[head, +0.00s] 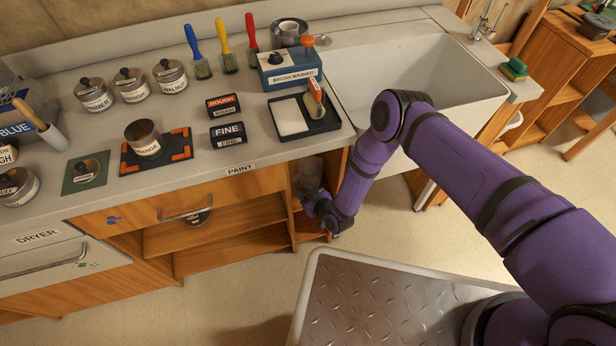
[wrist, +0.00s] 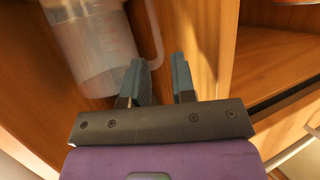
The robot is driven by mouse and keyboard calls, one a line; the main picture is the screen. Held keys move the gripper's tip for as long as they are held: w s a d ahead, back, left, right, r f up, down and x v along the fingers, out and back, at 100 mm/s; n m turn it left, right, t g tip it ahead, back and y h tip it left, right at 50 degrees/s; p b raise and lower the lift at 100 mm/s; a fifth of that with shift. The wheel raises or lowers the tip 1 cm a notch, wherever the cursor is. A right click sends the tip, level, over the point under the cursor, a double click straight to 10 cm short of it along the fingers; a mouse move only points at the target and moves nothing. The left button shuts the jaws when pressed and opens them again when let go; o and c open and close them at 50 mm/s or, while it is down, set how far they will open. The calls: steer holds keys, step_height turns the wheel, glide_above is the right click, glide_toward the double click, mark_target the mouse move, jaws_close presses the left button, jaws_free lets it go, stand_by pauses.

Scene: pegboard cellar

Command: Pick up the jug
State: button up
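The jug (wrist: 88,48) is clear and see-through, with an upright handle (wrist: 155,35) on its right side in the wrist view. It stands inside the wooden cabinet under the counter. In the head view the jug (head: 311,167) shows faintly in a narrow bay, partly hidden by my arm. My gripper (wrist: 160,75) is open, its two dark fingers apart. The fingers point toward the handle, whose lower part is close to the left fingertip; I cannot tell whether they touch. In the head view my gripper (head: 313,200) is at the bay's opening, mostly hidden behind my wrist.
Wooden bay walls stand close around the gripper. An open shelf (head: 215,238) lies to the left. The counter (head: 190,190) above holds cans, brushes and a brush washer (head: 290,70). A white sink (head: 400,70) is to the right.

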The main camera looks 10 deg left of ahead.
steer(key=shift+x, duration=2.75)
steer(key=shift+w+d, duration=0.15)
jaws_close()
